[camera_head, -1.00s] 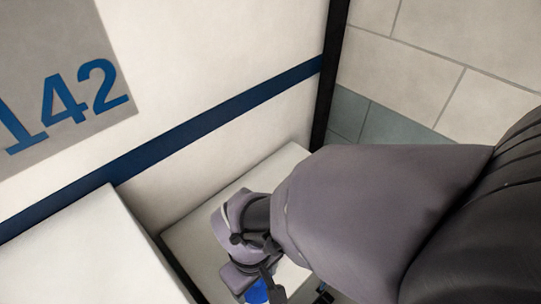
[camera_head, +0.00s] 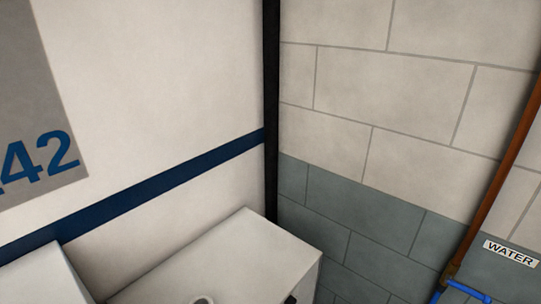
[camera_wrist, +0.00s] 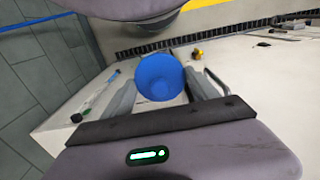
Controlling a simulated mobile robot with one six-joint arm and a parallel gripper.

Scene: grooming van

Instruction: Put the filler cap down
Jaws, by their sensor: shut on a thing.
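The filler cap (camera_wrist: 158,72) is a round blue piece in the middle of the wrist view. It sits between the two grey fingers of my gripper (camera_wrist: 162,92), which is shut on it. A pale worktop lies beyond the cap in that view; I cannot tell the gap between them. The head view shows neither my gripper nor the cap.
In the wrist view, a yellow item (camera_wrist: 197,53), a blue-tipped tool (camera_wrist: 113,74) and a small dark item (camera_wrist: 77,117) lie on the worktop. The head view shows a white box-like top (camera_head: 235,258), a copper pipe (camera_head: 500,170) and a WATER label (camera_head: 510,253).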

